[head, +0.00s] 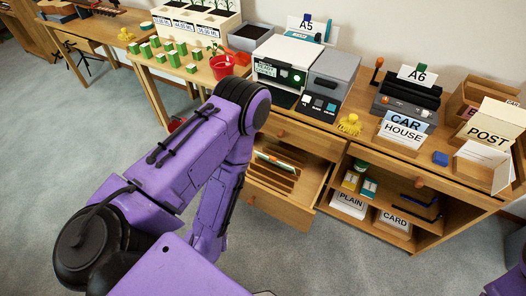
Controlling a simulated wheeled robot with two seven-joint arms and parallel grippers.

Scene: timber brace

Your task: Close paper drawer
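An open wooden drawer (281,208) is pulled out of the desk under the printer-like machine. Slanted dividers and a few sheets or folders (275,161) show inside it. A round knob (251,200) is on its front, close to my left forearm. My purple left arm rises from the lower left, bends at a dark elbow and hangs down in front of the drawer's left side. It hides part of the drawer. I cannot tell whether the arm touches it. My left gripper is hidden below the forearm. Only a purple bit of my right arm shows at the lower right corner; its gripper is out of view.
The desk top carries a white machine (282,70), a grey box (332,77), a yellow figure (350,124) and CAR and HOUSE cards (402,134). A shelf at the right holds PLAIN (350,203) and CARD (394,220) stacks. The grey carpet (330,268) before the drawer is clear.

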